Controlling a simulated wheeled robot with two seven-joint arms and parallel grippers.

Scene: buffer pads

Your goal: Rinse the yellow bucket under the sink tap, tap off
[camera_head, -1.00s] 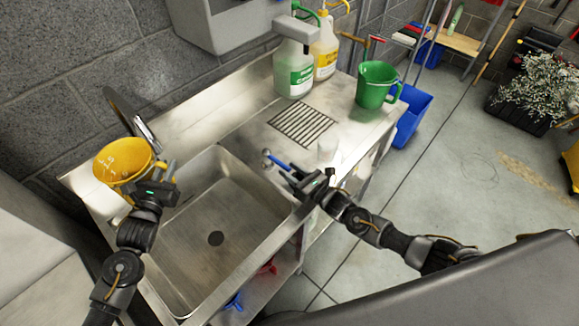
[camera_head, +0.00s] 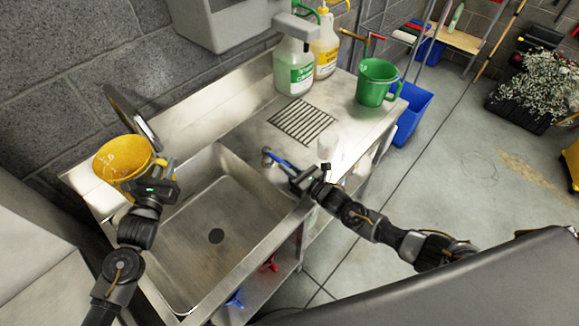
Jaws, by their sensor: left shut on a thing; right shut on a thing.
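The yellow bucket (camera_head: 122,160) is at the left end of the metal sink (camera_head: 205,240), tilted, with its opening partly in view. My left gripper (camera_head: 166,174) is shut at the bucket's right side, on its handle as far as I can see. A curved dark and silver tap spout (camera_head: 132,117) rises behind the bucket. My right gripper (camera_head: 297,176) is shut on a blue lever (camera_head: 281,161) with a round metal end, at the sink's right edge. I see no water running. The fingertips' exact contact is too small to tell.
Red (camera_head: 268,265) and blue (camera_head: 235,300) parts show below the sink.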

